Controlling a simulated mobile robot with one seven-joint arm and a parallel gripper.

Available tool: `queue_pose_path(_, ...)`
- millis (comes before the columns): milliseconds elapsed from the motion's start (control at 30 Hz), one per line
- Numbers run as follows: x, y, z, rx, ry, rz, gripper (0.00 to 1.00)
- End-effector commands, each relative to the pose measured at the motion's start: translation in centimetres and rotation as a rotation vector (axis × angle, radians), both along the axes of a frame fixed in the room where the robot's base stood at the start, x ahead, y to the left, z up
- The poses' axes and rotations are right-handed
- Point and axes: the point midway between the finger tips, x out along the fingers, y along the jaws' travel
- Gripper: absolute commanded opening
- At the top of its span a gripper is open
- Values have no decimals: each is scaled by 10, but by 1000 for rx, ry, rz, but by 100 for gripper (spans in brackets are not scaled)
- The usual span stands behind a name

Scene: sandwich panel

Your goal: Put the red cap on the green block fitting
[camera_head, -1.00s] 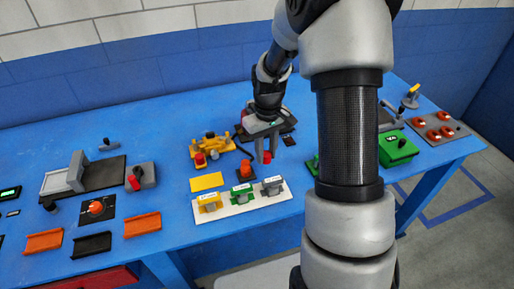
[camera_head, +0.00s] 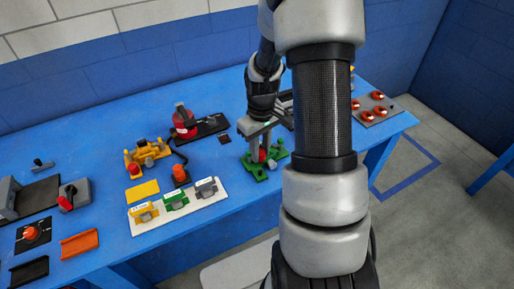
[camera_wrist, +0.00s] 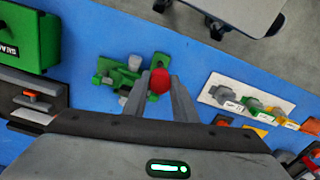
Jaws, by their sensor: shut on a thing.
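My gripper (camera_head: 262,150) is shut on the red cap (camera_head: 263,156), which shows between the fingertips. In the wrist view the red cap (camera_wrist: 160,80) sits at the ends of both fingers. The green block fitting (camera_head: 250,161) lies on the blue table under and around the gripper.
A yellow fitting (camera_head: 150,153) with red and grey parts stands to the left. A white board (camera_head: 210,200) with yellow, green and grey labelled pieces lies at the front. A green box (camera_wrist: 28,38) is near the fitting in the wrist view. A red round device (camera_head: 184,122) stands behind.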

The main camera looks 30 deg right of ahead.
Motion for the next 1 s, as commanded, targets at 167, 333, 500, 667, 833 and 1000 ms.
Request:
queue_pose_path(167, 0, 0, -7, 0, 0, 0, 3)
queue_pose_path(333, 0, 0, -20, 0, 1, 0, 3)
queue_pose_path(500, -1, 0, -36, 0, 2, 0, 3)
queue_pose_path(667, 0, 0, -47, 0, 1, -1, 3)
queue_pose_path(833, 0, 0, -50, -1, 0, -1, 3)
queue_pose_path(1000, 0, 0, -50, -1, 0, -1, 3)
